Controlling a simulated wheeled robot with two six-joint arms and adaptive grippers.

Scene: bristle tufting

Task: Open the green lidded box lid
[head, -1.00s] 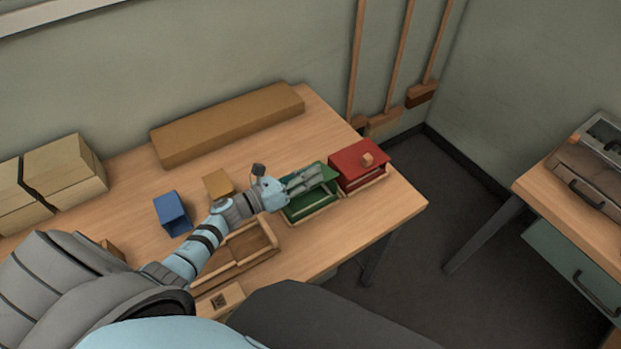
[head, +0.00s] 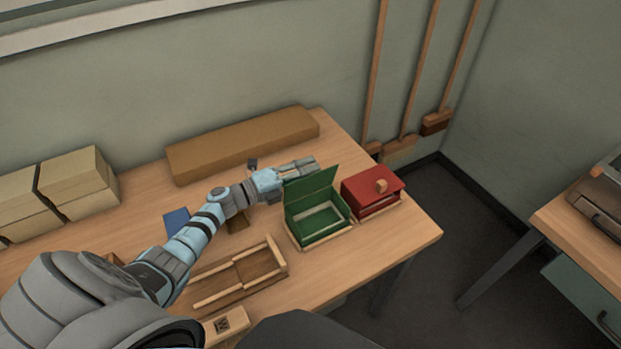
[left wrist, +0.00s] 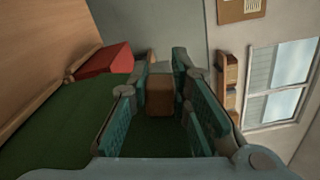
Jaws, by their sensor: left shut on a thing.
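The green lidded box (head: 319,229) stands on the table with its lid (head: 312,190) swung up, steeply tilted, at the back. Its inside shows, and I see nothing in it. My left gripper (head: 312,164) is at the lid's upper edge, behind it. In the left wrist view, the fingers (left wrist: 160,100) are shut on the lid's wooden knob (left wrist: 160,94), with the green lid (left wrist: 60,138) below and to the left. In the head view the knob is hidden. My right gripper is not in view.
A red lidded box (head: 370,193) with a wooden knob stands close to the right. A wooden tray (head: 235,279) lies at the front left. A blue block (head: 176,220) is partly behind my arm. A long brown box (head: 243,146) lies along the back.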

